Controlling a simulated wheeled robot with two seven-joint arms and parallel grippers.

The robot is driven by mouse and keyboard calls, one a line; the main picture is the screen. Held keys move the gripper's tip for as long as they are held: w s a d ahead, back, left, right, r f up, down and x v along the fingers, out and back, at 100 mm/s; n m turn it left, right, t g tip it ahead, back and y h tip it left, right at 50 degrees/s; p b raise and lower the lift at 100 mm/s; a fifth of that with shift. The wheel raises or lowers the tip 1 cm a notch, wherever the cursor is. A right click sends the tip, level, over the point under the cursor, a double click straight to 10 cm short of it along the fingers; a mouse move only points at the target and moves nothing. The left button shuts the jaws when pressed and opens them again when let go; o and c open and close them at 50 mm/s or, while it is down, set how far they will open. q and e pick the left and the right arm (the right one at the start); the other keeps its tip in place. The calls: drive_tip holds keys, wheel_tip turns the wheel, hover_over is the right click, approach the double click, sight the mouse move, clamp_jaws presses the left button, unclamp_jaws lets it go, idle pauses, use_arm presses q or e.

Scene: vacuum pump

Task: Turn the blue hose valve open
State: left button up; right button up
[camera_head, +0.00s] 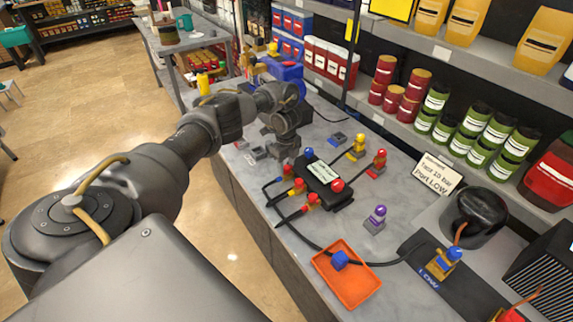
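A black manifold block (325,172) lies on the grey counter, with a blue knob (308,154) at its far end and a red knob (337,185) at its near end. Short hoses with red and yellow valves (298,186) leave its left side. I cannot tell which one is the blue hose valve. My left gripper (286,153) hangs just beyond the manifold, pointing down; its fingertips are too small and dark to read. My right gripper is out of view.
A purple-topped valve (376,218), a red one (377,163) and a yellow one (357,147) stand on the counter. A sign (437,174) leans beside a black pump (474,217). Shelves of cans (482,140) line the back. A black hose crosses the front.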

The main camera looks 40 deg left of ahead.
sight(286, 167)
use_arm(q)
drive_tip(key=shift+o, duration=0.2)
drive_tip(key=shift+r, duration=0.1)
drive_tip(key=shift+r, duration=0.3)
wheel_tip(286, 167, up, 10)
drive_tip(key=p, duration=0.2)
idle(0.4)
